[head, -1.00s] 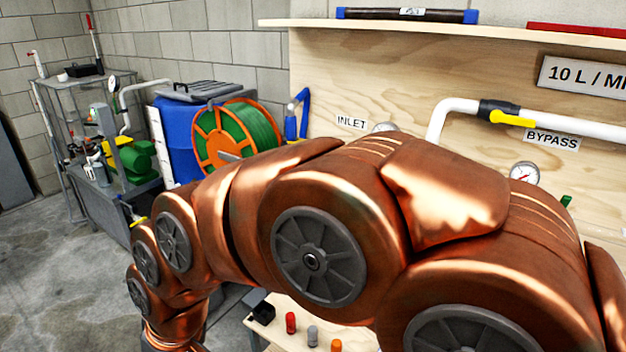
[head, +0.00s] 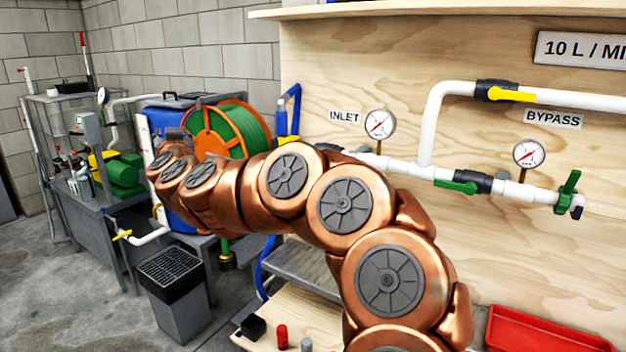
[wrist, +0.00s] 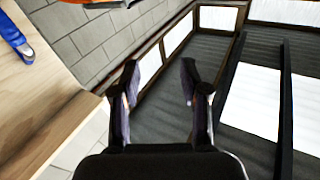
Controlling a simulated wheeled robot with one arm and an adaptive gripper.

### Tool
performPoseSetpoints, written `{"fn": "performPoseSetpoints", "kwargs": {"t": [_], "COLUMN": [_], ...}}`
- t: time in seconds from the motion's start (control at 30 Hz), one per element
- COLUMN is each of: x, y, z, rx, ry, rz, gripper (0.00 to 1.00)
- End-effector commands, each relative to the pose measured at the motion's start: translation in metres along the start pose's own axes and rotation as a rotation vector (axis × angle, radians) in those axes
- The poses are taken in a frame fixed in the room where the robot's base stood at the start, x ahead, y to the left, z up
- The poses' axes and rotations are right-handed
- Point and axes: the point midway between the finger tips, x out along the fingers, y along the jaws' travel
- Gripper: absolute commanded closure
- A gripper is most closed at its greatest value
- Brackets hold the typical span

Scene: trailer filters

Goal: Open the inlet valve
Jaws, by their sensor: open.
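The INLET label (head: 344,117) is on the plywood panel, beside a round gauge (head: 380,124). Below it a white pipe (head: 404,168) runs right from behind my arm. A dark fitting (head: 331,148) shows at the pipe's left end, largely hidden by my arm, so I cannot tell whether it is the inlet valve or how its handle stands. A blue hose (head: 294,105) comes in on the left, with yellow at its lower end. My gripper (wrist: 158,82) is open and empty in the wrist view, pointed toward high windows, away from the pipes.
A bypass valve with a yellow handle (head: 512,95) sits on the upper pipe. Valves with green handles (head: 456,187) and (head: 568,188) are on the lower pipe. A hose reel (head: 205,135), blue barrel (head: 180,215) and grey bin (head: 178,300) stand left. A red tray (head: 535,330) lies lower right.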

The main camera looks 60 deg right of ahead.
Motion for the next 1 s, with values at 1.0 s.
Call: {"fn": "performPoseSetpoints", "kwargs": {"t": [1.0], "x": [-0.031], "y": [0.338], "z": [0.094], "rx": [-0.159], "ry": [-0.02], "rz": [1.026], "gripper": [0.55]}}
